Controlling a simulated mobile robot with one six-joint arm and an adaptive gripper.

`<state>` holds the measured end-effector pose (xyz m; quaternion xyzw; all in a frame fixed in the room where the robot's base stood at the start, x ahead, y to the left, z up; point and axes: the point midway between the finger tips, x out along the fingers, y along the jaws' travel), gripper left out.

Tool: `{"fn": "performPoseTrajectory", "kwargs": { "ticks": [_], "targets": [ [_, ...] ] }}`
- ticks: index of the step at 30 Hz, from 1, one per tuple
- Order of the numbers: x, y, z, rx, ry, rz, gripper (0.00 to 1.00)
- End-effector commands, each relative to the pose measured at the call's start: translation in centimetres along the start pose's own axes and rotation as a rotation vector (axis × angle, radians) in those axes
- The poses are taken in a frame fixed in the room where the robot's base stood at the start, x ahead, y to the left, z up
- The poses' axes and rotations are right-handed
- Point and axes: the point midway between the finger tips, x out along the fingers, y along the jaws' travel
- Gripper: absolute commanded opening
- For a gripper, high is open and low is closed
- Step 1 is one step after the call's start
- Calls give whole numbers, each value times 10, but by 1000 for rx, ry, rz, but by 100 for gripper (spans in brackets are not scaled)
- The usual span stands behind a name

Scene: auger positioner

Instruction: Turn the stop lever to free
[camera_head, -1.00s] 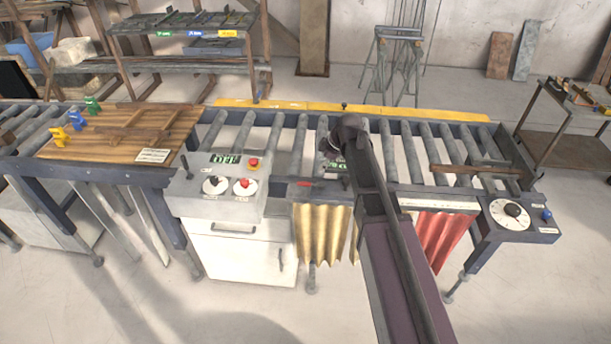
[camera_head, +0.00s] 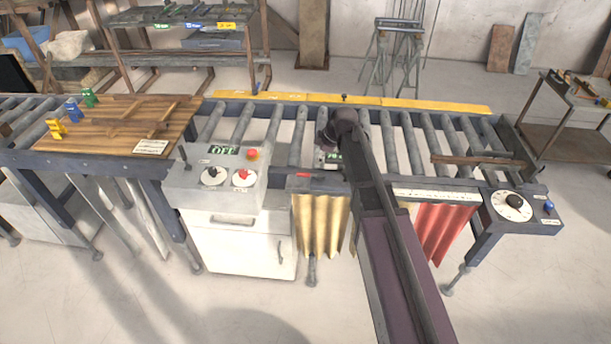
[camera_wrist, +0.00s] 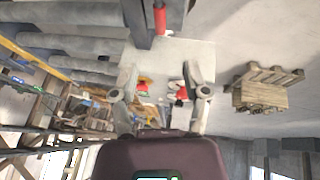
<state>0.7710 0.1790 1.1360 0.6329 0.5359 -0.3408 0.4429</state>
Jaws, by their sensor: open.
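A red handle (camera_head: 310,175) lies along the front rail of the roller conveyor; it looks like the stop lever, but no label on it is readable. A red grip (camera_wrist: 160,17) on a dark bar shows at the top of the wrist view; I cannot tell if it is the same part. My gripper (camera_wrist: 163,84) is open, its two fingers apart and no object visibly held. In the head view my arm reaches over the conveyor right of the red handle, and its own links hide the fingertips.
A control box (camera_head: 215,200) with an OFF display, two dials and a red button stands left of my arm. A dial panel (camera_head: 530,224) is at the right end of the conveyor (camera_head: 430,135). Yellow (camera_head: 322,228) and red curtains (camera_head: 448,232) hang below the front rail.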

Motion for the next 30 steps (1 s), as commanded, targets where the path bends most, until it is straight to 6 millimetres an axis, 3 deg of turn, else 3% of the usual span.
{"fn": "performPoseTrajectory", "kwargs": {
  "ticks": [30],
  "targets": [
    [88,0,1,-1,0,0,59]
  ]
}}
